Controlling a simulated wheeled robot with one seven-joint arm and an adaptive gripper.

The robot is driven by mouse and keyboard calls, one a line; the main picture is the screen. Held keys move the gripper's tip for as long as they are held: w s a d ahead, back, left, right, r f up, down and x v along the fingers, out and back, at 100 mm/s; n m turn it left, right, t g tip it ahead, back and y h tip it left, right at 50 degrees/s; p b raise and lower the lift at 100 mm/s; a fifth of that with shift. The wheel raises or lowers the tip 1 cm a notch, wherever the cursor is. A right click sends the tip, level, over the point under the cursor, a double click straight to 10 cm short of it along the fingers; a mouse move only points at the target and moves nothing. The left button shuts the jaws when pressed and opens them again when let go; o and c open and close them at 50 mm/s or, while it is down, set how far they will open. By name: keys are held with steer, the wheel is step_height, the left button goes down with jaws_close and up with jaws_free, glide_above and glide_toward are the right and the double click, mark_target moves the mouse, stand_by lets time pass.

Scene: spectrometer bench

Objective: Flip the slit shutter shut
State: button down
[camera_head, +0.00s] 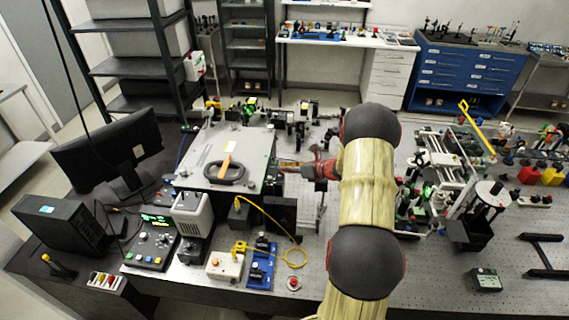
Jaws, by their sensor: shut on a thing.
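My gripper (291,163) is at the right side of a grey spectrometer box (196,172), reaching in from the right. Its jaws are small in this view and are shut on a small part at the box's side, which appears to be the slit shutter. The shutter itself is too small and too covered by the jaws to tell its angle. My forearm covers the bench right of the gripper.
A yellow cable (275,221) loops on the bench before the box, near a blue mount (262,265). A monitor (105,150) and a control box with a green display (152,240) stand left. Optics crowd behind.

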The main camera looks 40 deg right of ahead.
steer(key=shift+w+d+p, duration=0.1)
steer(key=shift+p, duration=0.3)
steer(key=c, duration=2.2)
jaws_free()
steer(key=v, duration=1.2)
steer(key=shift+d, duration=0.2)
steer(key=shift+w+r, duration=0.1)
steer(key=shift+w, duration=0.05)
